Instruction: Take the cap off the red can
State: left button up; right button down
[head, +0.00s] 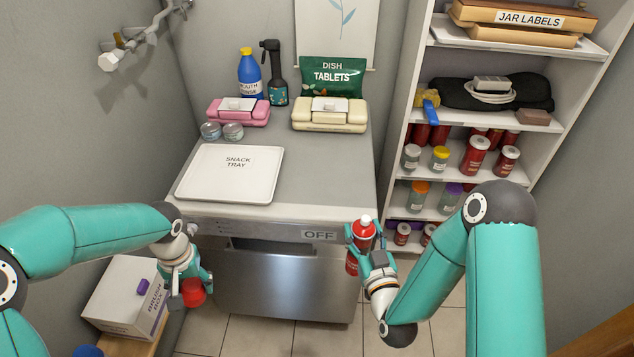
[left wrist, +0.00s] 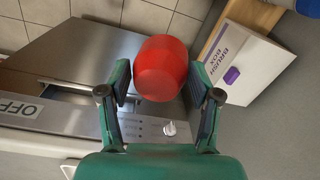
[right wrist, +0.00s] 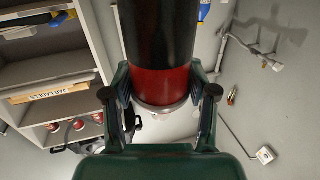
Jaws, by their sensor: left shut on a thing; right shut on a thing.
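My left gripper (head: 192,282) is shut on a red cap (head: 194,293), held in the air in front of the counter's left end. The red cap (left wrist: 161,68) sits between the fingers in the left wrist view. My right gripper (head: 363,248) is shut on the red can (head: 363,229), held roughly upright in front of the counter's right end. A white top shows bare on the can. In the right wrist view the can (right wrist: 160,82) has a wide black band and a red band. Cap and can are well apart. The fingers hide part of the can.
The counter holds a snack tray (head: 232,173), a pink case (head: 238,111), a cream case (head: 329,115) and bottles behind. A shelf (head: 560,125) with jars stands right. A brush box (head: 124,297) stands low left. The counter's right part is clear.

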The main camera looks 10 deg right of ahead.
pick_arm(q)
jog(key=shift+w+a, duration=0.1)
jog(key=shift+w, duration=0.25)
pick_arm(e)
jog(key=shift+w, duration=0.4)
jog(key=shift+a+r, duration=0.1)
